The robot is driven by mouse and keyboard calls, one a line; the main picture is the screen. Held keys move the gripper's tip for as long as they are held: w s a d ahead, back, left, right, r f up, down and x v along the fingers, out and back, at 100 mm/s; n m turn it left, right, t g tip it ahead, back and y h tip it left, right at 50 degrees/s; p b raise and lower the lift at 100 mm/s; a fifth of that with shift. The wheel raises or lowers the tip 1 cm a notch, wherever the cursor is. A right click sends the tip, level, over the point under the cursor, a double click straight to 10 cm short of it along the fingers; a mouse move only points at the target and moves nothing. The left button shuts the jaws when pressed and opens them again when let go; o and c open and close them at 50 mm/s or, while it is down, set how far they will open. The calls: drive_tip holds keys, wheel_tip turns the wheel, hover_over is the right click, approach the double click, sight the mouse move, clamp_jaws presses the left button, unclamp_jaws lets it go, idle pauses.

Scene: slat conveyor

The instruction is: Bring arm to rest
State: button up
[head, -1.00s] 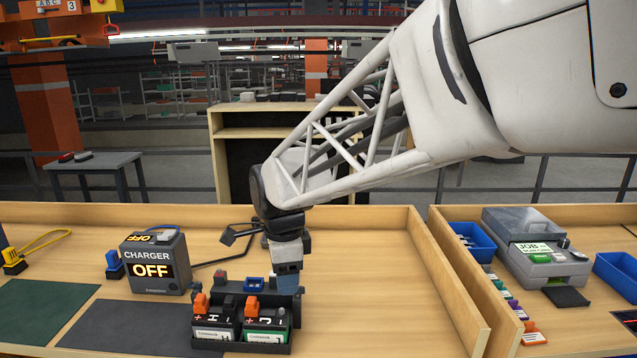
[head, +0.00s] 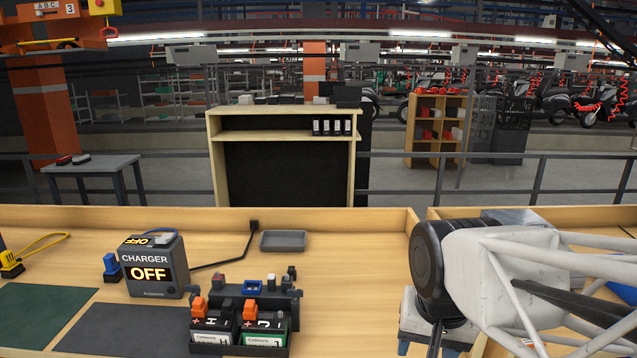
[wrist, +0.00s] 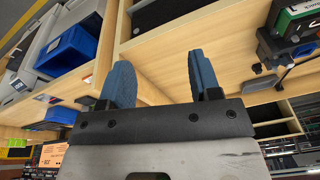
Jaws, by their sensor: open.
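My gripper (wrist: 160,82) shows in the wrist view with its two blue fingers apart and nothing between them. In the head view my arm is folded at the right, and the fingers are mostly hidden behind or below the arm there. The gripper is above the right part of the bench, well away from the battery holder. The black battery holder (head: 240,350) holds two batteries with orange terminals, one with a white label (head: 212,338) and one with a green label (head: 265,340).
The charger (head: 152,266) reads OFF and stands left of the holder. A small grey tray (head: 283,240) lies behind it. A wooden divider (head: 414,222) runs between bench sections. Dark mats (head: 120,326) lie at the left. A blue bin (wrist: 68,52) shows in the wrist view.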

drive_tip(key=s+d+n, duration=0.1)
drive_tip(key=s+d+f+n, duration=0.1)
drive_tip(key=s, duration=0.2)
drive_tip(key=shift+s+d+f+n, duration=0.2)
drive_tip(key=shift+d+f+n, duration=0.05)
drive_tip(key=shift+d+n, duration=0.15)
